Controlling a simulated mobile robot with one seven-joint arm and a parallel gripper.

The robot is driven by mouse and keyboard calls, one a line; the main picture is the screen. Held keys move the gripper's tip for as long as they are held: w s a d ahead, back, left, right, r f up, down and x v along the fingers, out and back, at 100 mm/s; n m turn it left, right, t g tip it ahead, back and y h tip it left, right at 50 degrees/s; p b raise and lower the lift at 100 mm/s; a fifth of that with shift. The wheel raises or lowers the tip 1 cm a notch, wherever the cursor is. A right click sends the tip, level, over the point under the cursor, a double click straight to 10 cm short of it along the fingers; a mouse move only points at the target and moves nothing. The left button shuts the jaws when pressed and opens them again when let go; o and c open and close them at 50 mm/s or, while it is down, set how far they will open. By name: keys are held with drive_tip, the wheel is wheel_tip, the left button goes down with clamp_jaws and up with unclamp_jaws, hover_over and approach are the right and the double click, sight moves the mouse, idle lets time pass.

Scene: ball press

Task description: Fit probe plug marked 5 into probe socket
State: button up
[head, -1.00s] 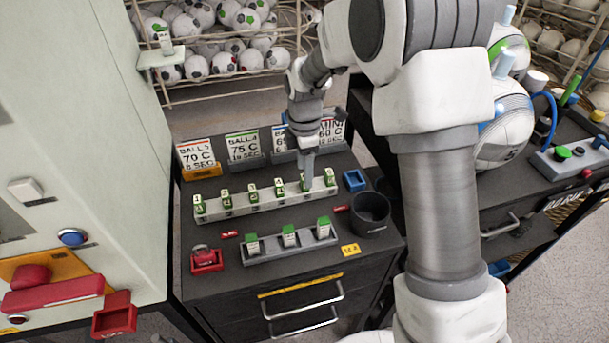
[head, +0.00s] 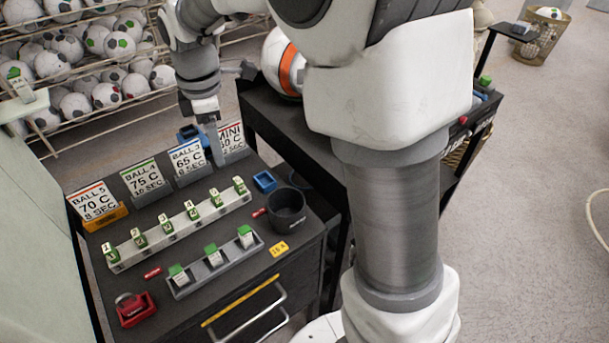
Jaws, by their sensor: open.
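The long light-grey rack (head: 150,250) on the dark bench holds a row of several green-topped white plugs with small markings. The fifth plug from the left (head: 215,198) stands upright in it; its digit is too small to read surely. My gripper (head: 213,158) is open, pointing down above and behind this end of the rack, in front of the instruction cards. Its fingers are seen nearly edge-on and hold nothing visible. I cannot identify the probe socket surely.
A shorter grey rack (head: 190,288) with three green-topped pieces stands nearer. A black cup (head: 287,208), a small blue tray (head: 265,181) and a red holder (head: 134,308) are nearby. Upright cards (head: 146,180) line the back. Another dark bench (head: 310,145) stands right; open floor lies beyond.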

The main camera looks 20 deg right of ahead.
drive_tip(key=s+d+r+m+t, duration=0.2)
drive_tip(key=s+d+m, duration=0.3)
drive_tip(key=s+m, duration=0.3)
drive_tip(key=s+d+r+m+t, duration=0.2)
drive_tip(key=s+d+r+m, duration=0.2)
drive_tip(key=s+m, duration=0.5)
drive_tip(key=s+d, duration=0.2)
drive_tip(key=s, duration=0.2)
drive_tip(key=shift+s+r+m+t, duration=0.15)
drive_tip(key=shift+s+m+t, duration=0.15)
drive_tip(key=shift+s, duration=0.1)
drive_tip(key=shift+c, duration=0.3)
drive_tip(key=shift+c, duration=1)
drive_tip(key=shift+a, duration=0.1)
drive_tip(key=shift+a, duration=0.1)
